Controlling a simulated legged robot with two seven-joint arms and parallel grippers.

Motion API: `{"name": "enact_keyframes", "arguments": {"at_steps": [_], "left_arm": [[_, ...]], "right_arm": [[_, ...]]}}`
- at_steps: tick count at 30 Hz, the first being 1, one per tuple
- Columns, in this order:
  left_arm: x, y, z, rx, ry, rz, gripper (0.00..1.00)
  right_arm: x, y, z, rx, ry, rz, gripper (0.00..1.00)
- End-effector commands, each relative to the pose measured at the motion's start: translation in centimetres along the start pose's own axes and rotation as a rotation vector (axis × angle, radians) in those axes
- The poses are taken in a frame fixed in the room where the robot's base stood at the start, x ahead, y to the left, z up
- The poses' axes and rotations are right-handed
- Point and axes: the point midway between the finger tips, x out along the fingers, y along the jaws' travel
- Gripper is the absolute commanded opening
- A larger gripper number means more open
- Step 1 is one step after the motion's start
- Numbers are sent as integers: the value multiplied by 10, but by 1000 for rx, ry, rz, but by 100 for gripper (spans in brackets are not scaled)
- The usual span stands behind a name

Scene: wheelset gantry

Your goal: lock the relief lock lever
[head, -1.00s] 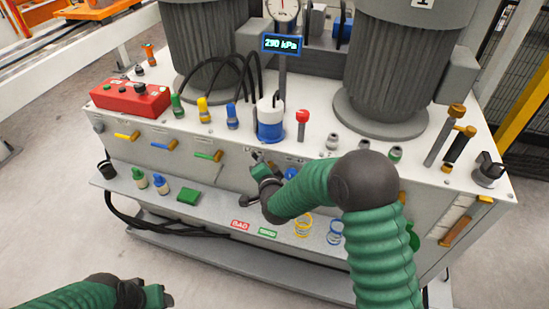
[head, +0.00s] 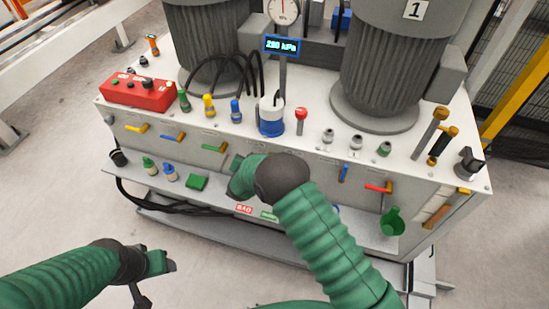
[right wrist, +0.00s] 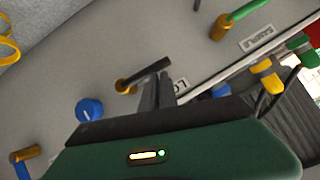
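In the right wrist view a lever with a brass hub and a dark handle (right wrist: 148,75) stands out from the grey panel, beside a partly hidden label. It appears to be the relief lock lever. My right gripper (right wrist: 163,82) has its dark fingers close together, just beside the handle's free end, with nothing visible between them; whether they touch the handle is unclear. In the head view my right arm hides this lever and the right fingertips. My left gripper (head: 160,268) is low at the left, away from the bench; its fingers are not clear.
A blue knob (right wrist: 88,108) and a green sample lever (right wrist: 245,12) flank the dark lever. The bench top carries a red control box (head: 138,92), a blue-and-white container (head: 271,118) and a red-topped knob (head: 301,115). A green funnel-like item (head: 392,222) is at the shelf's right.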

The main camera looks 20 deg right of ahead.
Motion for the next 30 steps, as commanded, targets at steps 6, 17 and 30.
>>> {"name": "enact_keyframes", "arguments": {"at_steps": [6,17,30], "left_arm": [[1,0,0,0,0,0,59],[2,0,0,0,0,0,59],[-9,0,-2,0,0,0,59]], "right_arm": [[3,0,4,1,1,-2,0],[5,0,8,0,-5,-2,0],[0,-3,-6,0,-5,-2,0]]}}
